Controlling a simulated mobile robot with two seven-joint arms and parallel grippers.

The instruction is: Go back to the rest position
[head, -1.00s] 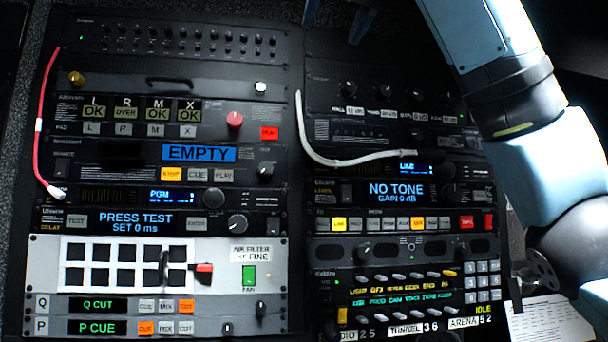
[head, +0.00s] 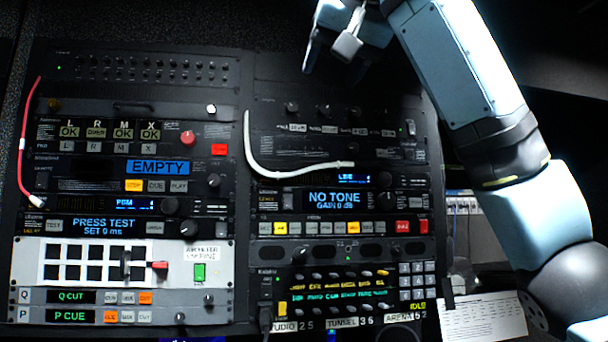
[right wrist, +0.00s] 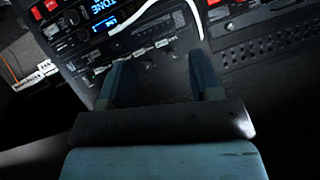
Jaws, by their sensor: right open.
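My right arm comes in from the right of the head view and reaches up over the right rack. My right gripper (head: 338,50) is above the top edge of that rack, near the top of the view. In the right wrist view the two blue fingers of the right gripper (right wrist: 160,80) stand apart with nothing between them, in front of the rack panel. My left gripper is in neither view.
Two equipment racks stand side by side. The left rack (head: 240,140) carries a red cable (head: 27,130) and an EMPTY display. The right rack (head: 430,180) has a white cable (head: 262,165) across its front. A paper sheet (head: 480,318) lies at lower right.

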